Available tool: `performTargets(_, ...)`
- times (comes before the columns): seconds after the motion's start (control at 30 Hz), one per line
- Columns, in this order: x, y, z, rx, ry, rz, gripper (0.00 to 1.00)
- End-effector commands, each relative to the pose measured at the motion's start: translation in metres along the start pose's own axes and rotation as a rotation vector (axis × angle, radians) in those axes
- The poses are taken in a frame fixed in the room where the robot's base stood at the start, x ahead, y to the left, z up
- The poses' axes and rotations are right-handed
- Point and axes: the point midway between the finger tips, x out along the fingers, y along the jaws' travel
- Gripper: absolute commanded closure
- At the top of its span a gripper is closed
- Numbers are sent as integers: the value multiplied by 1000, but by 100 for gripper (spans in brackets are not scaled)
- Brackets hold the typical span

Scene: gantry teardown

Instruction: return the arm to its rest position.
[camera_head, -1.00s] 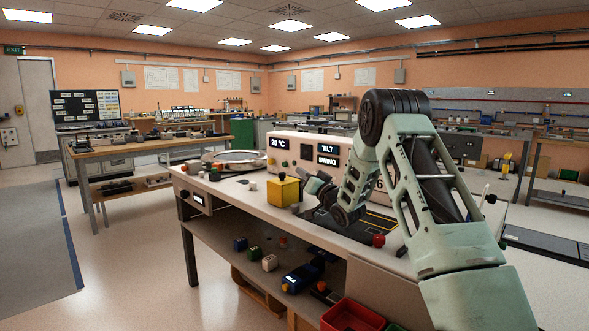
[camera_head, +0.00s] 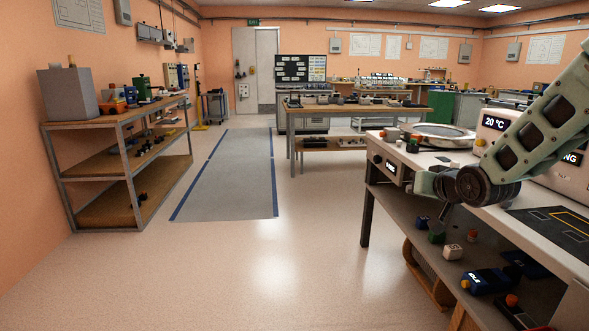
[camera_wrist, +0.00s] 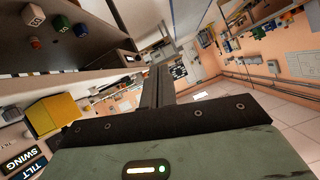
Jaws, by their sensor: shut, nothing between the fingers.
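My arm (camera_head: 535,125) reaches in from the right in the head view, its end bent down at the front edge of the white bench. My gripper (camera_wrist: 160,88) shows in the wrist view with its dark fingers together and nothing between them. In the head view the end of the arm hangs over the near edge of the bench, and its fingertips are hard to make out. A yellow block (camera_wrist: 52,117) lies to the left of the fingers in the wrist view, apart from them.
The white bench (camera_head: 408,155) has a lower shelf with small coloured cubes, such as a white one (camera_head: 453,252). A wooden shelf rack (camera_head: 120,160) stands at the left wall. A grey floor mat (camera_head: 230,175) and open floor lie between them.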

Motion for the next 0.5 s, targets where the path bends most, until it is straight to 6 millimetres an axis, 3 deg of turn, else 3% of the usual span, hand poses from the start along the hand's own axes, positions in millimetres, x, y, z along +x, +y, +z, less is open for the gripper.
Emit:
performTargets(0.03, -14, -32, 22, -40, -85, -18, 100)
performTargets(0.2, -75, -105, 102, -188, -382, -58, 100)
performTargets(0.33, -137, -140, 161, -322, -599, -94, 100)
performTargets(0.5, -215, -156, 220, -483, -830, -132, 100)
